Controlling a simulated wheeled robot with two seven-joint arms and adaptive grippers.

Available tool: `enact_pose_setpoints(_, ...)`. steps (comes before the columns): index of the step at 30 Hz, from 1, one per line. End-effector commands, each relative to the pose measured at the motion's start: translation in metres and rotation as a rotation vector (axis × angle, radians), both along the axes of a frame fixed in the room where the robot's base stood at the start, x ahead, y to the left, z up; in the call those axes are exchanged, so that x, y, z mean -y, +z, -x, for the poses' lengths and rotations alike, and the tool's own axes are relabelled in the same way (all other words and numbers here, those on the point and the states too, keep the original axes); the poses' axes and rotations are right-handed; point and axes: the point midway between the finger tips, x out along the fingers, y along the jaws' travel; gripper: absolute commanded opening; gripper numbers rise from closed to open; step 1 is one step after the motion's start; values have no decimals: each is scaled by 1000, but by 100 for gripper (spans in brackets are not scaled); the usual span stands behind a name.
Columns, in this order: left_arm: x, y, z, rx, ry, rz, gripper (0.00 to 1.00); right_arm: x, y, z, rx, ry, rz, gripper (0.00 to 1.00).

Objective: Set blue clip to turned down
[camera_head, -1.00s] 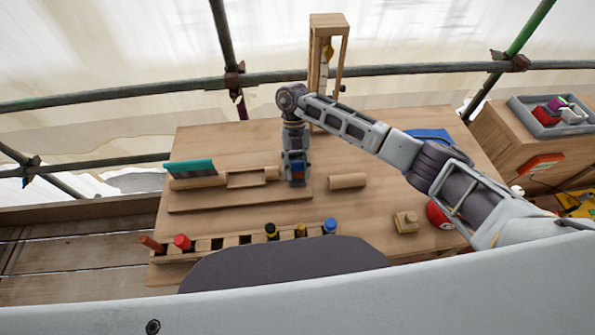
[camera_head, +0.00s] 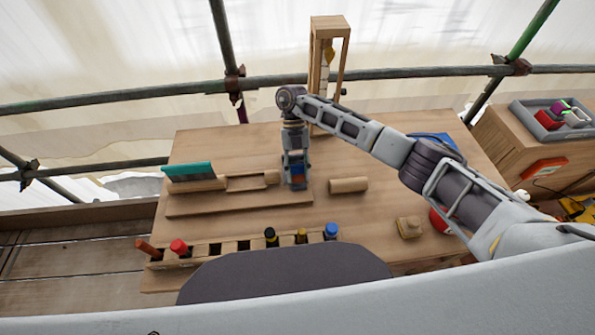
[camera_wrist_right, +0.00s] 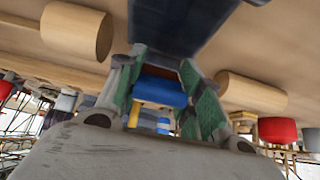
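My right gripper (camera_head: 296,183) points down over the wooden base board (camera_head: 240,199), at the right end of the low wooden holder there. In the right wrist view, the green-padded fingers (camera_wrist_right: 163,72) stand apart on both sides of a rounded blue piece, the blue clip (camera_wrist_right: 160,91), which fills the gap. A dark red strip shows just above the blue in that view. The clip also shows as a small blue patch at the gripper in the head view (camera_head: 297,168). Its lower end is hidden. My left gripper is not in view.
A wooden rack (camera_head: 215,247) with several coloured-topped pegs, one with a blue cap (camera_head: 331,231), stands along the front. A wooden cylinder (camera_head: 348,185) lies right of the gripper. A teal-topped piece (camera_head: 188,171) is at left. A tall wooden frame (camera_head: 317,75) stands behind.

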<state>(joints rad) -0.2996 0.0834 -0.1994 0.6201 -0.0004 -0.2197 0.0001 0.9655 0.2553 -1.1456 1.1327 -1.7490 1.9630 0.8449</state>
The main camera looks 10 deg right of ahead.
Motion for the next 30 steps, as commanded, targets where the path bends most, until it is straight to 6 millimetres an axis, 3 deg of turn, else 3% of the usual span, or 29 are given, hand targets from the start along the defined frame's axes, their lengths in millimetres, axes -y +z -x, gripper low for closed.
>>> enact_pose_setpoints(1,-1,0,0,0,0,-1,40,0,0,0,1,0,0,46)
enact_pose_setpoints(5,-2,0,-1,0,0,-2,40,0,0,0,0,0,0,62)
enact_pose_setpoints(20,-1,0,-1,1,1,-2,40,0,4,-3,1,0,0,62)
enact_pose_setpoints(30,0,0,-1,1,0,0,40,-1,29,-21,1,1,1,62)
